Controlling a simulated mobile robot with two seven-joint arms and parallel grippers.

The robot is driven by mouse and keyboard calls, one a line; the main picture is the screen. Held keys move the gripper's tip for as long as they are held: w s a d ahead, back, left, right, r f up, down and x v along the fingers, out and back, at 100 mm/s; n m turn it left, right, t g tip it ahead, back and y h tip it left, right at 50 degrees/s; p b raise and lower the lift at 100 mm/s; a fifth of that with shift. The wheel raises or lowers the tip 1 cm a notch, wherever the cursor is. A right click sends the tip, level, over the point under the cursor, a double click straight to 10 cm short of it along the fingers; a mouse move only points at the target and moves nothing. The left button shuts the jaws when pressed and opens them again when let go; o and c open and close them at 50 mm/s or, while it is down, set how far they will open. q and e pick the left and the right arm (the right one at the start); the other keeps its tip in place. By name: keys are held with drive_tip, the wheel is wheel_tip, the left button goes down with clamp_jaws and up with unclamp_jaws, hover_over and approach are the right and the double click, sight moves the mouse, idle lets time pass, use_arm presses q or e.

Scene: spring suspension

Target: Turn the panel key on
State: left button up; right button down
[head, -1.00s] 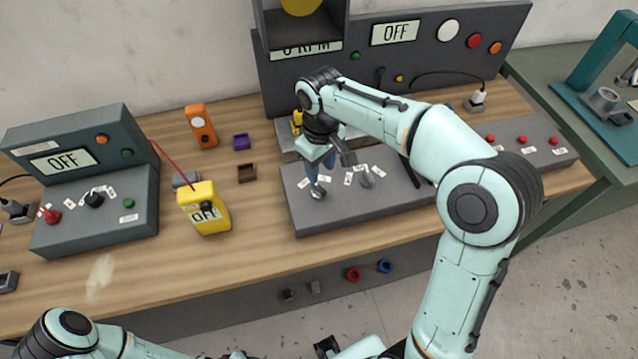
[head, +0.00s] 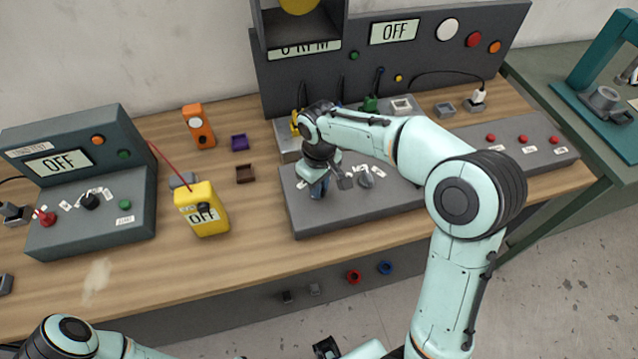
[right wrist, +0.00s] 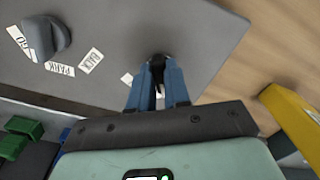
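My right gripper (head: 318,192) points down at the left part of the grey control panel (head: 350,216). In the right wrist view its blue fingers (right wrist: 157,75) stand on either side of a small dark piece, seemingly the panel key (right wrist: 157,62), with a narrow gap between them. I cannot tell whether they press on it. The head view hides the key behind the gripper. A grey knob (head: 366,179) with white labels around it is to the right of the gripper; it also shows in the right wrist view (right wrist: 52,38). My left gripper is not in view.
Behind the panel stands a grey console with an OFF display (head: 395,32). A yellow box reading OFF (head: 202,222) is left of the panel, and a grey OFF unit (head: 60,165) is at far left.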

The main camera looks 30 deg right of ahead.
drive_tip(key=shift+m, duration=0.4)
drive_tip(key=m, duration=0.5)
drive_tip(key=shift+a+m, duration=0.15)
drive_tip(key=shift+m, duration=0.15)
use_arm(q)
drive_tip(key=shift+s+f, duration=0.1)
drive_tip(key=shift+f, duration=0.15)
use_arm(e)
drive_tip(key=m, duration=0.5)
drive_tip(key=shift+w, duration=0.1)
drive_tip(key=shift+m, duration=0.4)
drive_tip(key=c, duration=1.1)
unclamp_jaws()
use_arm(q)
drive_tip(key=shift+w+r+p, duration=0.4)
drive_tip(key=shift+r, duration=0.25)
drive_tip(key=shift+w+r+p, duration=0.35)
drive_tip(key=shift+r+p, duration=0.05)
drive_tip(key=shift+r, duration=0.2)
use_arm(e)
wheel_tip(320, 180, up, 14)
drive_tip(key=shift+f, duration=0.25)
